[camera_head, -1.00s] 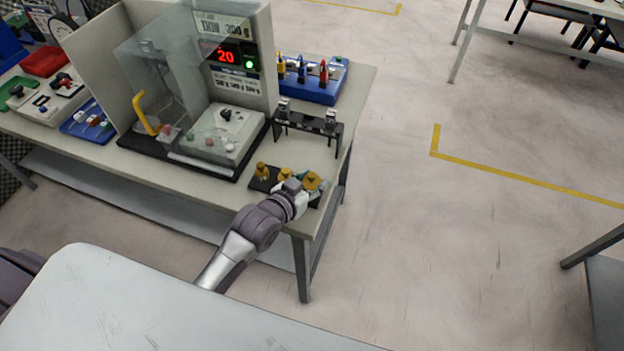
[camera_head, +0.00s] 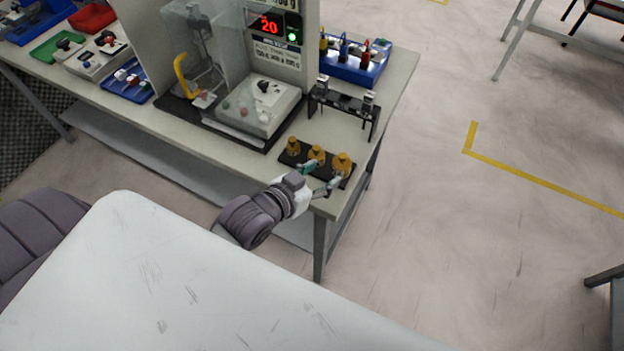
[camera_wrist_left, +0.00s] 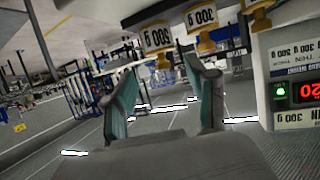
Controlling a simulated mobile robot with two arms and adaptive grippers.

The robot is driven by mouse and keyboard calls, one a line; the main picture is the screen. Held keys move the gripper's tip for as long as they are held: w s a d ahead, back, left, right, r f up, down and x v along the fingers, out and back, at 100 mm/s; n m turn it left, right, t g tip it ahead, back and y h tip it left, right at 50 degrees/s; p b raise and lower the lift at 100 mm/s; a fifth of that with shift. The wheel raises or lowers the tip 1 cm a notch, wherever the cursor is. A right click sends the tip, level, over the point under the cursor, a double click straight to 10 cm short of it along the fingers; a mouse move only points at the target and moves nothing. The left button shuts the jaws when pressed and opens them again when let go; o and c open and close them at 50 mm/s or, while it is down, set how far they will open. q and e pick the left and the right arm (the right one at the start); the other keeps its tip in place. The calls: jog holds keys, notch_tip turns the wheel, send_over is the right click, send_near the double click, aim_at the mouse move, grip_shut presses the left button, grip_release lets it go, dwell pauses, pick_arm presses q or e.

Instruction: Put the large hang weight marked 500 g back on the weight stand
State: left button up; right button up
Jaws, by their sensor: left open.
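Three brass weights stand upright in a row on a black weight stand (camera_head: 286,157) at the table's near right corner. The right-hand one, the large 500 g weight (camera_head: 342,162), is the biggest. In the left wrist view the 500 g weight (camera_wrist_left: 157,38) hangs into the top of the picture, its label facing the camera, with a 200 g weight (camera_wrist_left: 202,18) beside it. My left gripper (camera_head: 320,176) is open just in front of the stand, its teal fingers apart and pointing toward the weights. In the wrist view nothing is held between the fingers (camera_wrist_left: 163,66). My right gripper is out of view.
A black rack (camera_head: 345,102) stands behind the weights. A machine with a clear guard and red display (camera_head: 270,26) is to the left. A blue tray (camera_head: 355,62) lies behind. A white surface (camera_head: 190,280) fills the near foreground.

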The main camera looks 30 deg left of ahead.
pick_arm(q)
jog(key=shift+v, duration=1.6)
